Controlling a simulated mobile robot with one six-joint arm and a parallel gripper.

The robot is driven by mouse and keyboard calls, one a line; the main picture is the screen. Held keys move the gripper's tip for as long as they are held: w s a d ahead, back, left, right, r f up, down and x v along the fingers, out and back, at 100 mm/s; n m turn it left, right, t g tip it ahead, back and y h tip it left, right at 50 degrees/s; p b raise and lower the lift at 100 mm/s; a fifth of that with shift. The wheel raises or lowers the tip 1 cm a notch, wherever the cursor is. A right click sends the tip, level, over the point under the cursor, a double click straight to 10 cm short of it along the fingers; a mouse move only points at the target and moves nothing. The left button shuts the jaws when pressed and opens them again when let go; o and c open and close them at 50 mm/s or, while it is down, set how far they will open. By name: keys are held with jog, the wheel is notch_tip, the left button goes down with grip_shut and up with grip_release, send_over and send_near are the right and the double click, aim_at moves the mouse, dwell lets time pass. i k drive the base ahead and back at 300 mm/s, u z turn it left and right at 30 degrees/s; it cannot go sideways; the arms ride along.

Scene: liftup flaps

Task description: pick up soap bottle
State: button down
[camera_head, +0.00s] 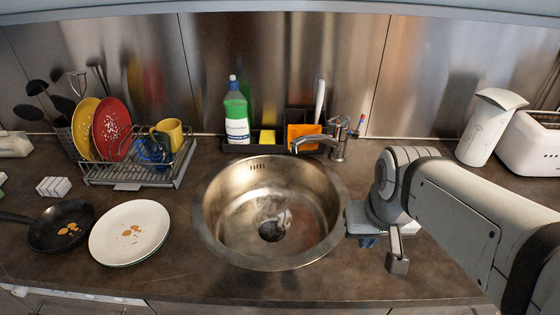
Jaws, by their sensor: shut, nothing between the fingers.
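The soap bottle (236,112) is green with a white label and a blue cap. It stands upright in a dark caddy behind the sink, against the metal backsplash. My gripper (384,252) is above the counter at the right side of the sink, to the right of the bottle and well apart from it. It looks shut and empty, though the arm partly hides its fingers.
The round metal sink (212,235) fills the middle, with a faucet (338,138) at its back right. A yellow sponge (267,137) and an orange item (302,135) stand beside the bottle. A dish rack (130,180), a pan (62,215) and a white plate (115,248) are left.

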aim_at(237, 125)
jog(key=k, duration=0.55)
jog(key=z, duration=2.25)
jog(key=k, duration=1.2)
jog(key=u, duration=2.25)
jog(key=i, duration=1)
jog(key=z, duration=0.05)
